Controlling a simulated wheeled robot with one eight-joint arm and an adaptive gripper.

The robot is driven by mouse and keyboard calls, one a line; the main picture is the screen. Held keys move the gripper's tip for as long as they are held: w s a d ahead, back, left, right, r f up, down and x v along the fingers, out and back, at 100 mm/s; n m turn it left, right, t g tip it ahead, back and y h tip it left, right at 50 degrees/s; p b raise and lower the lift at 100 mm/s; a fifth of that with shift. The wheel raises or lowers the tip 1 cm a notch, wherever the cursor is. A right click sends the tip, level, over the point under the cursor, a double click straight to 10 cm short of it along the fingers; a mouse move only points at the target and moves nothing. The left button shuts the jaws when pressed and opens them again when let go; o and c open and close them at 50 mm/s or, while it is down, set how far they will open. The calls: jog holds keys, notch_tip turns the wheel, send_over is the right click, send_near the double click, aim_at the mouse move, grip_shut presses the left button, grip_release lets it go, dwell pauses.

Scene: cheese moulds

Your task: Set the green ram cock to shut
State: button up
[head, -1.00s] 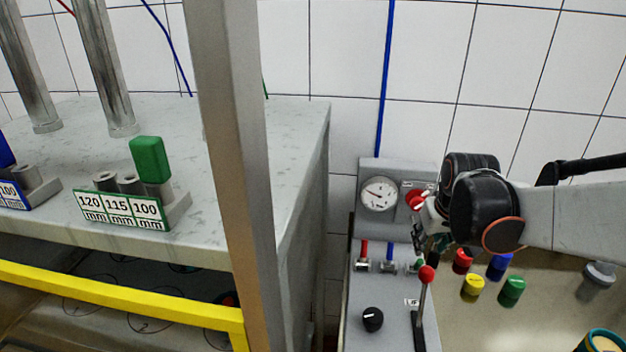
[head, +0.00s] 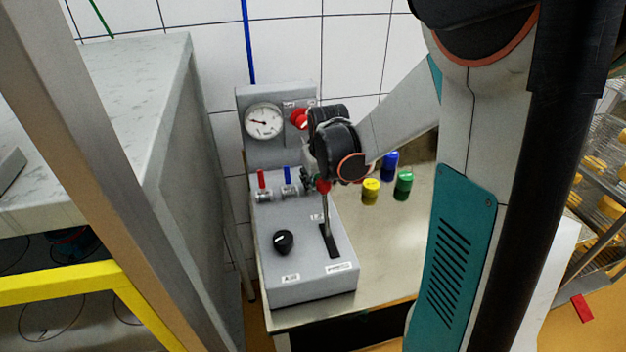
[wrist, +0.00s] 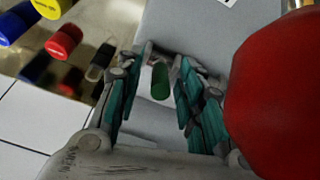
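The green ram cock handle (wrist: 160,82) shows in the wrist view as a short green bar between the fingers of my gripper (wrist: 163,60). The fingers stand apart, with visible gaps on both sides of the handle. In the head view my gripper (head: 308,172) is at the right end of the cock row on the grey control box (head: 300,285), and hides the green cock. The red cock (head: 261,180) and blue cock (head: 288,177) stand to its left, their handles upright. How far the green handle is turned is hard to tell.
A red-knobbed lever (head: 325,215) stands just in front of my gripper; a large red knob (wrist: 275,95) fills the wrist view's right. A gauge (head: 264,121), red button (head: 299,118) and black dial (head: 283,241) are nearby. Yellow (head: 370,190) and green (head: 403,184) cylinders stand right.

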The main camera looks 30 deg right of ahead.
jog(key=shift+f, duration=0.1)
jog(key=shift+c, duration=0.4)
grip_shut()
jog(key=shift+w, duration=0.1)
jog(key=shift+w+d+r+g+y+p, duration=0.15)
jog(key=shift+w+g+y+p, duration=0.1)
jog(key=shift+g, duration=0.35)
jog(key=shift+w+d+r+g+y+p, duration=0.15)
jog(key=shift+w+g+p, duration=0.1)
jog(key=shift+g, duration=0.35)
jog(key=shift+w+d+g+y, duration=0.1)
jog(key=shift+w+g+y, duration=0.1)
jog(key=shift+w+g, duration=0.4)
jog(key=shift+w+g+y, duration=0.15)
jog(key=shift+g+y, duration=0.05)
jog(key=shift+g, duration=0.7)
